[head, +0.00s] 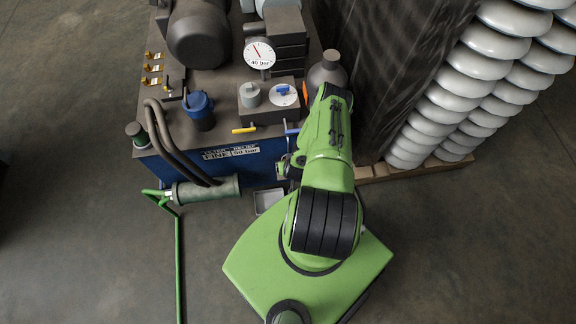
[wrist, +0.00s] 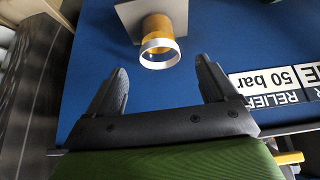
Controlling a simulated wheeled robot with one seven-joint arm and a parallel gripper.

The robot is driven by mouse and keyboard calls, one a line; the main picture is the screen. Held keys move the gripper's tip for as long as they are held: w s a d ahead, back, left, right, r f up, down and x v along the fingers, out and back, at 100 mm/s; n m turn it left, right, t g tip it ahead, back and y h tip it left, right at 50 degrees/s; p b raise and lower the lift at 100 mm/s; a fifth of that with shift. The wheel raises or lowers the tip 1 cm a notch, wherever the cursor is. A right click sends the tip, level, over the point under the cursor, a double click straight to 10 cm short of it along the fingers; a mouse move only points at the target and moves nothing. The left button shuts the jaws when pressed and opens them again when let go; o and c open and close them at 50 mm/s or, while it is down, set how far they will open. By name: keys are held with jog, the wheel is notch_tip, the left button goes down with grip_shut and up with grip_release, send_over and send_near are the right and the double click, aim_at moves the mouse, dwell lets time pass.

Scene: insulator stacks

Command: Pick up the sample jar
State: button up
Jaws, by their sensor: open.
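My gripper (wrist: 160,66) is open, with one black finger on each side of the picture. The jar lies beyond the fingertips, roughly centred between them, and nothing is held. I cannot make out the jar in the head view, where my green arm covers part of that area.
The blue power unit (head: 228,162) carries hoses, a gauge (head: 259,54) and valves. A small grey tray (head: 268,200) lies by its front. White insulator stacks (head: 440,105) stand at right.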

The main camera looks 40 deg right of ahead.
jog(key=b+x, duration=0.8)
jog(key=x, duration=0.2)
jog(key=shift+s+d+f+b, duration=0.1)
jog(key=shift+f+b, duration=0.2)
jog(key=shift+r, duration=0.1)
jog(key=c, duration=1.2)
jog(key=shift+o, duration=0.2)
jog(key=shift+d, duration=0.15)
